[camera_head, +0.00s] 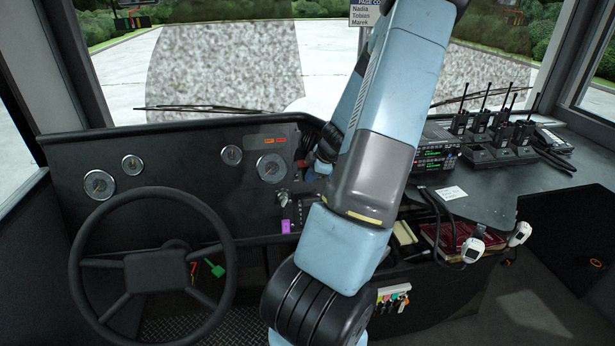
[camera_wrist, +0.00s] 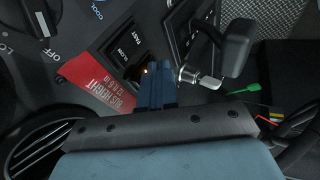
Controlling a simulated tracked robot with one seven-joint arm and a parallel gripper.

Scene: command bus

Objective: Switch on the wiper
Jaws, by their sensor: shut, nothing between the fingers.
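My gripper (camera_wrist: 153,72) is shut and empty in the wrist view. Its fingertips are at a dark rocker switch (camera_wrist: 128,58) marked SLOW and FAST, and they cover part of it. Whether they touch it, and its exact position, I cannot tell. A small orange light glows beside the fingertips. No wiper label is readable. In the head view, my arm hides most of the dash switches. A wiper (camera_head: 190,108) lies low along the left windshield pane, and another wiper (camera_head: 475,96) lies low on the right pane.
A red height tag (camera_wrist: 100,88) hangs left of the fingers. A dial (camera_wrist: 35,25) is at upper left. The steering wheel (camera_head: 82,262) and radios (camera_head: 435,158) flank my arm.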

